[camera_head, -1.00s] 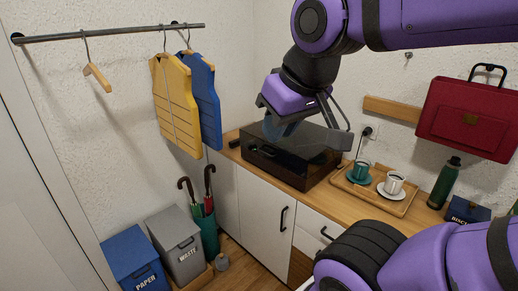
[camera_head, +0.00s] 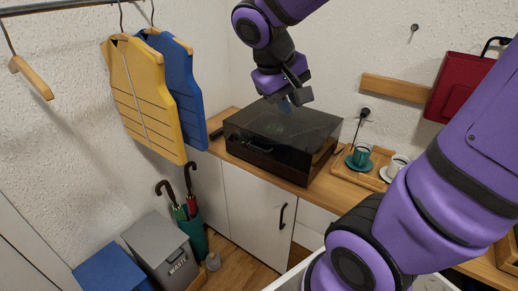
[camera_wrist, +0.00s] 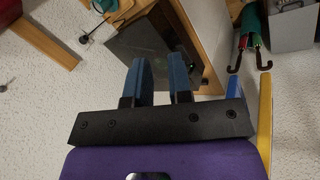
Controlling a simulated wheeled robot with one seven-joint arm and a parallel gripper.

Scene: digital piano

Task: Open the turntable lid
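The turntable is a dark box with a smoky see-through lid (camera_head: 290,122) on a dark wooden base (camera_head: 262,160). It sits on the counter in the head view. The lid lies down flat over the base, with a small handle-like shape (camera_head: 262,148) on the front. My gripper (camera_head: 285,106) is above the rear part of the lid, pointing down; whether it touches cannot be told. In the wrist view the two blue fingers of my gripper (camera_wrist: 164,66) stand a little apart with nothing between them. The dark lid (camera_wrist: 150,38) shows beyond them, partly hidden.
On the wooden counter (camera_head: 230,118), a tray (camera_head: 348,172) with a teal cup (camera_head: 361,155) and a white cup (camera_head: 397,163) stands right of the turntable. Vests (camera_head: 140,90) hang at left. Umbrellas (camera_head: 192,205) stand below.

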